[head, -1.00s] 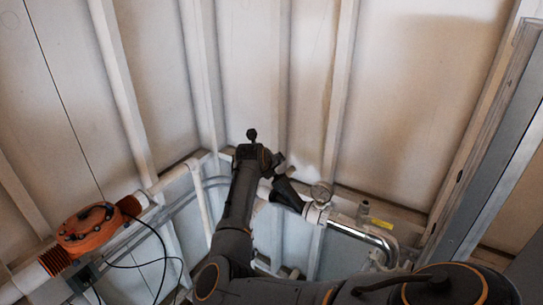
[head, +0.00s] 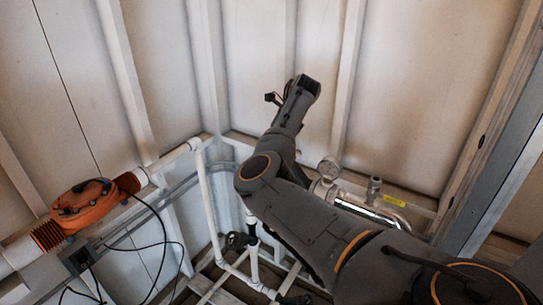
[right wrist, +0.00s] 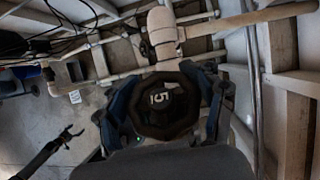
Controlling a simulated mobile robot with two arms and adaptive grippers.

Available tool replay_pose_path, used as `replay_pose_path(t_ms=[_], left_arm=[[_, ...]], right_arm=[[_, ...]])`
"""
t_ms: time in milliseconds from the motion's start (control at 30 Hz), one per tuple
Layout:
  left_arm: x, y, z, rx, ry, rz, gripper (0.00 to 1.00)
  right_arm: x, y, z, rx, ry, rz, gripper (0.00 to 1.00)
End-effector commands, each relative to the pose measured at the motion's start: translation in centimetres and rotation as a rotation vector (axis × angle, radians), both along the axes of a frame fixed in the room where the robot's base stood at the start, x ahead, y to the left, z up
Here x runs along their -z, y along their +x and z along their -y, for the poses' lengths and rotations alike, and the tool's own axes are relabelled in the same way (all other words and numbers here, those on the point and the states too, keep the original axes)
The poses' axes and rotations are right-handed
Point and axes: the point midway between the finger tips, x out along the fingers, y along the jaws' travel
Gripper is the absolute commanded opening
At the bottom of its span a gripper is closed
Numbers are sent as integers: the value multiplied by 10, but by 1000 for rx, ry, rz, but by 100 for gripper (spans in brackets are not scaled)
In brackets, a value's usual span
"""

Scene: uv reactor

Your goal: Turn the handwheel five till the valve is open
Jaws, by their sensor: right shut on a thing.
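The handwheel five (right wrist: 166,106) is a dark, many-sided wheel with a white "5" on its hub, in the middle of the right wrist view. My right gripper (right wrist: 168,112) is shut on it, with blue-and-black fingers against its left and right sides. In the head view my right arm comes in from the lower right, and its gripper and the wheel cannot be made out there. My left gripper (right wrist: 70,137) shows at the left of the right wrist view, its fingers apart and empty, well away from the wheel.
An orange device (head: 88,208) sits on a white pipe at the left, with black cables hanging below it. A small dark fitting (head: 238,240) is on the lower white pipes. Ribbed walls close the back.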

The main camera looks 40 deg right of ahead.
Motion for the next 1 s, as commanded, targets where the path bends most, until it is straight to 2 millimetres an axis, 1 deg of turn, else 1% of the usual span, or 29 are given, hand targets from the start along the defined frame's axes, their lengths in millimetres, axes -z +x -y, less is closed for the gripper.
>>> replay_pose_path(t_ms=[33,300,633,1000], left_arm=[[10,0,0,0,0,0,91],[24,0,0,0,0,0,91],[33,0,0,0,0,0,91],[37,0,0,0,0,0,91]], right_arm=[[4,0,0,-31,27,-6,32],[2,-2,-3,-143,134,-39,32],[1,-3,-6,-224,212,-64,32],[1,-4,-7,-256,243,-75,32]])
